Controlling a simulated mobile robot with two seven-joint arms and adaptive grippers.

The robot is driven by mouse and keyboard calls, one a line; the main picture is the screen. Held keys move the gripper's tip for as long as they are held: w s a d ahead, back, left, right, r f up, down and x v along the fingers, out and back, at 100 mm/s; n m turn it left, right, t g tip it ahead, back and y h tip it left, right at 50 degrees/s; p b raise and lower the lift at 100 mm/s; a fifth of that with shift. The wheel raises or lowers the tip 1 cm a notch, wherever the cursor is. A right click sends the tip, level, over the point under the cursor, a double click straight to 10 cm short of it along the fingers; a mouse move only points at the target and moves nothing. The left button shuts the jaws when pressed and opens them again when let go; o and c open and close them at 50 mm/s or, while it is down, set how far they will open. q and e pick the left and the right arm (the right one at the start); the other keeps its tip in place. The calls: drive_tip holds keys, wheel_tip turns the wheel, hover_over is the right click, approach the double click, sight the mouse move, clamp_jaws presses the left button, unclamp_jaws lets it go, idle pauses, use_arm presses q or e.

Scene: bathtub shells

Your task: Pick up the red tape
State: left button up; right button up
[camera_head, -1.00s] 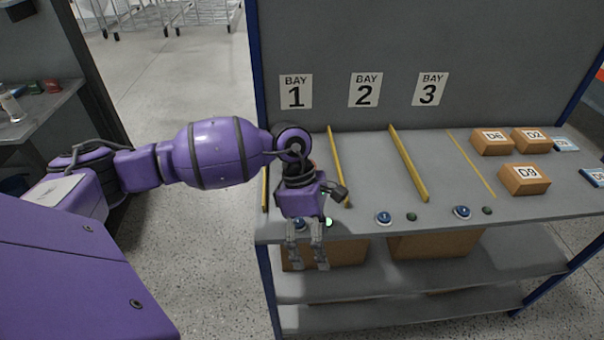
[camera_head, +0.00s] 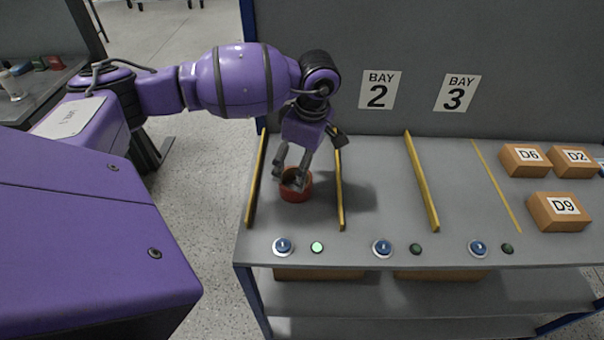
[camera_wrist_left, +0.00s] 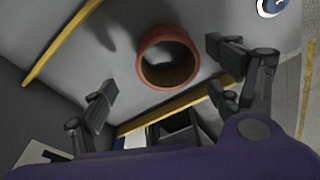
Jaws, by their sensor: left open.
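The red tape (camera_head: 298,193) is a short, thick ring standing on the grey bench in the leftmost bay, between two yellow dividers. In the left wrist view the red tape (camera_wrist_left: 165,36) shows its round opening, between and beyond the open fingers. My left gripper (camera_head: 288,179) is open and points down over the tape, its fingertips overlapping the ring in the head view. In the wrist view the left gripper (camera_wrist_left: 158,82) has a finger on each side with nothing held. Contact with the tape cannot be told. My right gripper is not in view.
Yellow dividers (camera_head: 256,180) and (camera_head: 340,190) flank the tape. Blue buttons (camera_head: 283,246) and a lit green lamp (camera_head: 317,248) line the front edge. Boxes D6 (camera_head: 513,166), D2 (camera_head: 564,168) and D9 (camera_head: 545,219) sit right. The middle bays are clear.

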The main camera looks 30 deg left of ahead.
use_arm(q)
drive_tip(key=shift+s+f, duration=0.25)
drive_tip(key=shift+s, duration=0.05)
drive_tip(key=shift+s+a+f, duration=0.1)
drive_tip(key=shift+s+f, duration=0.1)
drive_tip(key=shift+f, duration=0.05)
wheel_tip(320, 180, down, 4)
drive_tip(key=shift+a+r+p, duration=0.1)
drive_tip(key=shift+a+p, duration=0.05)
drive_tip(key=shift+p, duration=0.35)
drive_tip(key=shift+a+f, duration=0.1)
drive_tip(key=shift+f, duration=0.25)
drive_tip(key=shift+s, duration=0.1)
drive_tip(key=c, duration=1.2)
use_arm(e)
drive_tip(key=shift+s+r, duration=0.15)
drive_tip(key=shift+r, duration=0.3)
use_arm(q)
drive_tip(key=shift+c, duration=0.2)
